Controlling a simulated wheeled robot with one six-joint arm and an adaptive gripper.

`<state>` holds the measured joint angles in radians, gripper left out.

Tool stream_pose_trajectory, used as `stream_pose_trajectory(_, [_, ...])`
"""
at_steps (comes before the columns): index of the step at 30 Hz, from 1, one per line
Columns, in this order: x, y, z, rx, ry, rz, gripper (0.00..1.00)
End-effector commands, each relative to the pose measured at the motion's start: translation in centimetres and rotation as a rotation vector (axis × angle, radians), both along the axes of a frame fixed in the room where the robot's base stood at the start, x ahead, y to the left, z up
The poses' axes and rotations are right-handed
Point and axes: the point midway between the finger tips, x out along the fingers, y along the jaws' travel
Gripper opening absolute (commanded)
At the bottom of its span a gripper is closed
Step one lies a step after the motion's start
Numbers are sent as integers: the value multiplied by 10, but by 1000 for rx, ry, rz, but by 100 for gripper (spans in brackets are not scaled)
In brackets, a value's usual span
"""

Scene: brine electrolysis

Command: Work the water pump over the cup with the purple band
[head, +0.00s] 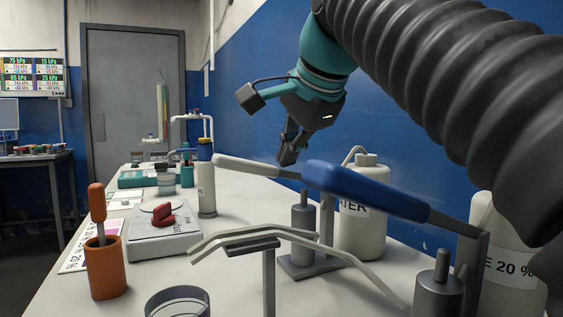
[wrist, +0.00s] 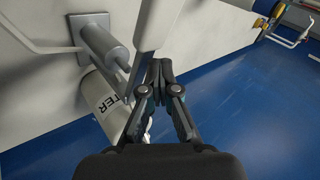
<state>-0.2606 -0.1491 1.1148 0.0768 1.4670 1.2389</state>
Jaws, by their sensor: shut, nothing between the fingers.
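My gripper (head: 288,155) is shut and empty, above the table behind the pump levers. In the wrist view its closed fingertips (wrist: 161,68) are close to the pale lever handle (wrist: 154,24); I cannot tell whether they touch. In the head view this pale handle (head: 246,166) points left and passes behind a blue lever handle (head: 365,190). The water pump's grey cylinder (head: 303,222) stands beside the white water bottle (head: 364,236), and both also show in the wrist view (wrist: 106,46).
A second pump cylinder (head: 438,288) and a bottle marked 20 % (head: 510,272) stand at right. Grey spouts (head: 252,236) cross the foreground. An orange holder (head: 105,268), a scale (head: 163,242) and a white cylinder (head: 206,186) stand left. A blue wall (head: 262,75) lies behind.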

Motion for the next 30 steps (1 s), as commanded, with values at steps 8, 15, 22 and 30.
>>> stream_pose_trajectory(8, [0,1,-4,0,2,0,0])
stream_pose_trajectory(15, [-1,2,-6,0,2,0,0])
stream_pose_trajectory(22, [-1,3,-9,0,2,0,0])
stream_pose_trajectory(30, [-2,4,-13,0,2,0,0])
